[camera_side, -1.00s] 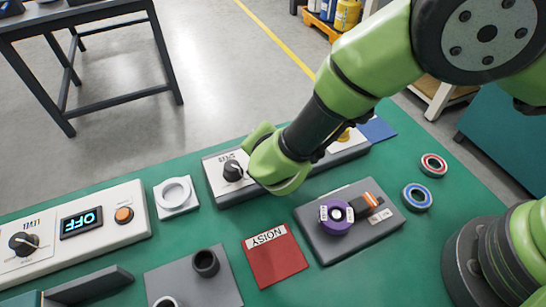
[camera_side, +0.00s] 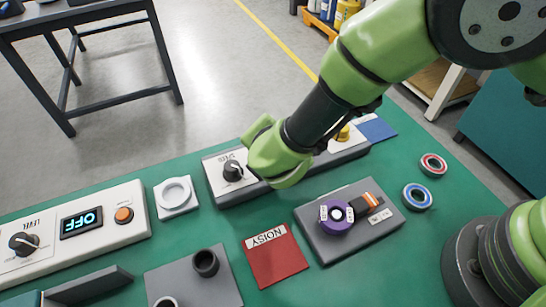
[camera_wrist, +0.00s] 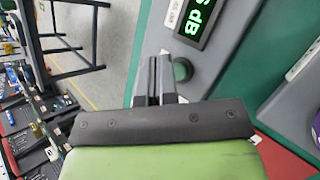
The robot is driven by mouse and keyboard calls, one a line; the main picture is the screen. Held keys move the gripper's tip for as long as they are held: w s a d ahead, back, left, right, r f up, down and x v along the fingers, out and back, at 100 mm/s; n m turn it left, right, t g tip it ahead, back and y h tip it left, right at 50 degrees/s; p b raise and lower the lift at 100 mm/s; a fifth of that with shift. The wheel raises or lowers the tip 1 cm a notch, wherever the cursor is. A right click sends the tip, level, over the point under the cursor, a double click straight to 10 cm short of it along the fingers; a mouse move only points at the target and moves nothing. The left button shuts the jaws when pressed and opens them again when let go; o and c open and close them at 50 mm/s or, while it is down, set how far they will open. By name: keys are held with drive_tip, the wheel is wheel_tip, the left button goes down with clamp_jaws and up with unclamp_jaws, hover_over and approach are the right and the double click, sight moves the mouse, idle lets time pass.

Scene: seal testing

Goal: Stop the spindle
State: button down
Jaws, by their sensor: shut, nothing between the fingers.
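A long grey control box (camera_side: 237,195) stands on the green bench, with a black SPEED knob (camera_side: 233,171) at its left end. A yellow part (camera_side: 344,134) shows near its right end, partly behind my arm. My gripper is over the middle of this box in the side view, its fingers hidden by my wrist. In the wrist view my gripper (camera_wrist: 160,62) is shut and empty. A round dark green button or knob (camera_wrist: 182,69) is just right of the fingertips; contact cannot be told.
A red NOISY mat (camera_side: 275,262) and a blue mat (camera_side: 377,130) lie on the bench. Red (camera_side: 433,164) and blue (camera_side: 417,196) rings lie right. The LEVEL box (camera_side: 128,209) shows OFF.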

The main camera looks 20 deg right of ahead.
drive_tip(key=shift+r, duration=2.5)
drive_tip(key=s+d+r+m+g, duration=0.3)
drive_tip(key=d+r+m+g, duration=0.1)
drive_tip(key=d+r+m, duration=0.9)
drive_tip(key=s+d+r+m+t+y, duration=0.1)
drive_tip(key=s+d+r+m+y, duration=0.2)
drive_tip(key=s+m, duration=0.3)
drive_tip(key=s+d+r+m+t+y, duration=0.1)
drive_tip(key=s+d+r+m+y, duration=0.1)
drive_tip(key=s+r+m, duration=0.3)
drive_tip(key=s+d+m, duration=0.1)
drive_tip(key=s+m, duration=0.1)
drive_tip(key=s, duration=0.2)
drive_tip(key=shift+s+d+t+y, duration=0.35)
drive_tip(key=shift+t+y, duration=0.05)
